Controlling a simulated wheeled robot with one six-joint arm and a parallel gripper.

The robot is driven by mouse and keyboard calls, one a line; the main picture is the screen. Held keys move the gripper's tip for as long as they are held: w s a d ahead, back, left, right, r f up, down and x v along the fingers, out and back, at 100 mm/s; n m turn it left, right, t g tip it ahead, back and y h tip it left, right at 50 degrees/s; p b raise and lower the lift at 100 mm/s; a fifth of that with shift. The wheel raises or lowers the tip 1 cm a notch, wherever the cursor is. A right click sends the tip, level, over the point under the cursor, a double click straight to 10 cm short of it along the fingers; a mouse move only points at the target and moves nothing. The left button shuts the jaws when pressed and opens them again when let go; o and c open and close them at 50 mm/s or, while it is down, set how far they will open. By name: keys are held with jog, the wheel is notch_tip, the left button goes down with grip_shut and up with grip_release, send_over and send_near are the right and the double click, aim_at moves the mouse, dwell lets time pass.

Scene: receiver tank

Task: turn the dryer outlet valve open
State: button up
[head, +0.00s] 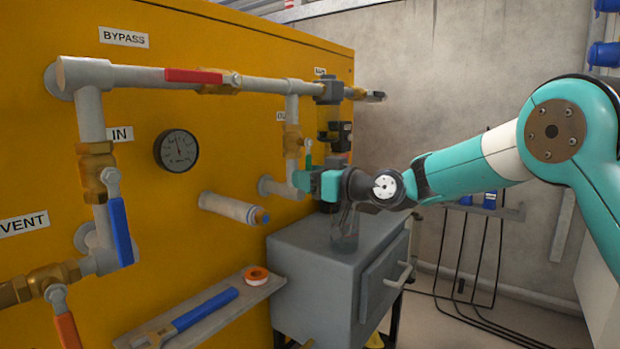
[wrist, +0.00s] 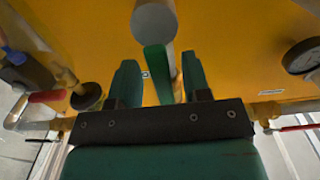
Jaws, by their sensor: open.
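The dryer outlet valve has a brass body (head: 293,141) on the vertical grey pipe beside a partly hidden label. Its green lever (head: 308,154) hangs down along the pipe, its lower part hidden by my gripper (head: 303,180). In the wrist view, the green lever (wrist: 157,72) stands between the two fingers of my gripper (wrist: 160,75), below the end of a grey pipe (wrist: 155,22). My gripper is open, with a gap visible on the lever's left side. Whether the right finger touches the lever I cannot tell.
The red bypass lever (head: 193,76) lies along the pipe above. The blue inlet lever (head: 120,230) and orange vent lever (head: 67,330) hang at left. A grey cabinet (head: 325,262) stands below my gripper, and a shelf (head: 205,325) holds a blue wrench and tape.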

jog(key=p+v, duration=0.2)
jog(key=v, duration=1.5)
jog(key=shift+s+d+p, duration=0.2)
jog(key=shift+p, duration=0.2)
